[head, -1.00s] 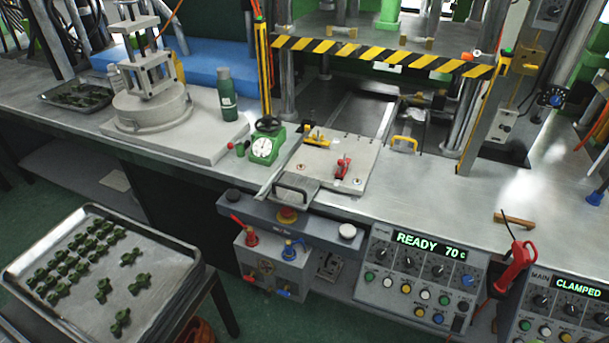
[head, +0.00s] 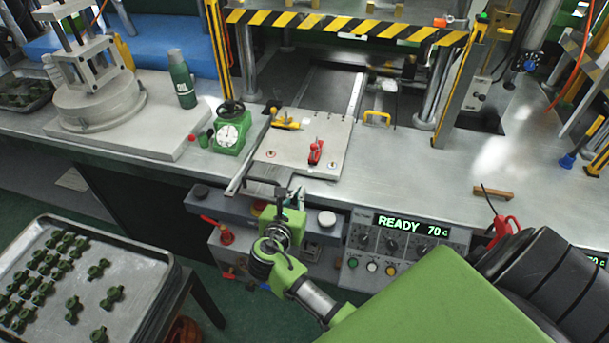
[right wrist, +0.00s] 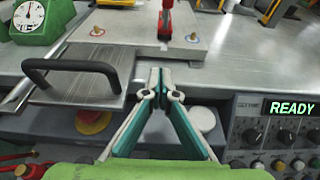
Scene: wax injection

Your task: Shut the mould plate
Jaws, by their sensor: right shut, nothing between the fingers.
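A flat pale grey mould plate (head: 328,140) lies on the counter, with a red toggle clamp (head: 315,152) and a yellow part (head: 287,122) on top. A smaller metal slide (right wrist: 95,92) with a black bar handle (right wrist: 72,64) sticks out at the plate's front left. It also shows in the right wrist view left of my fingers. My right gripper (head: 282,192) is shut and empty in front of the plate's near edge. In the right wrist view its fingertips (right wrist: 160,78) are close together, apart from the handle. In the head view it partly hides the slide. My left gripper is not in view.
A green dial gauge (head: 232,130) stands left of the plate. A control panel (head: 400,245) reading READY 70 is at front right. A red emergency button (right wrist: 93,121) and a pale button (right wrist: 201,121) are below the counter edge. The counter to the right is mostly clear.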

